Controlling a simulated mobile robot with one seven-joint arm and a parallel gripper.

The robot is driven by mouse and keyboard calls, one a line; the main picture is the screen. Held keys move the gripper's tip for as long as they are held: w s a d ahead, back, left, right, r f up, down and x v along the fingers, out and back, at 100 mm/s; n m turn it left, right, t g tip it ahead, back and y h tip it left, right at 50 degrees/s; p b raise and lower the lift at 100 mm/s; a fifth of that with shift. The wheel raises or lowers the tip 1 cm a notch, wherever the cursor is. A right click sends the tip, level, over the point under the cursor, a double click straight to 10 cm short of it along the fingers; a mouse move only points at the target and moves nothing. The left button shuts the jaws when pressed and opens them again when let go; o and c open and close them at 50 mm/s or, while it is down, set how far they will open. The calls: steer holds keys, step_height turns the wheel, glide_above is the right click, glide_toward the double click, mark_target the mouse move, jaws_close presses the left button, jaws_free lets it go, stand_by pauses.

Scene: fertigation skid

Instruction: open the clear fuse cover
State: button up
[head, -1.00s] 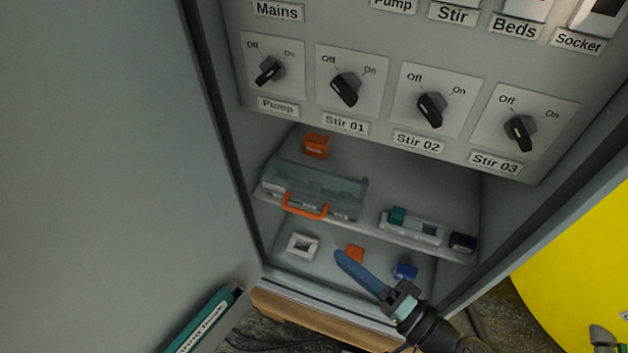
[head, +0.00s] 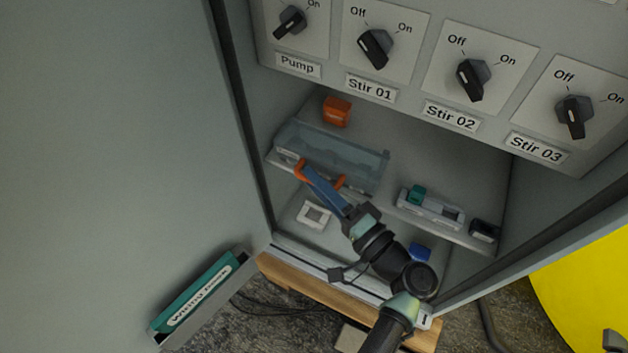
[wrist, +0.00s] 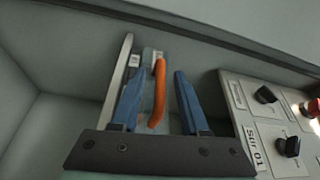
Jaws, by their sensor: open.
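The clear fuse cover (head: 345,160) is a see-through box lid on the cabinet's upper shelf, and it looks closed. Its orange handle (head: 340,183) is on the front edge; in the head view my finger hides the handle's middle. My gripper (head: 306,172) reaches in from the lower right with its fingertips at the handle. In the wrist view the orange handle (wrist: 158,92) lies between the two blue fingers of my gripper (wrist: 155,88). The fingers are apart, with a gap to the handle on the right. The left finger is close to it; contact cannot be told.
A white frame (head: 313,214) and a blue block (head: 420,252) lie below. Knob panels overhang; the cabinet door (head: 110,150) stands left.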

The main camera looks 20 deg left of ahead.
steer(key=shift+w+a, duration=0.2)
steer(key=shift+a, duration=0.3)
jaws_close()
stand_by(1.2)
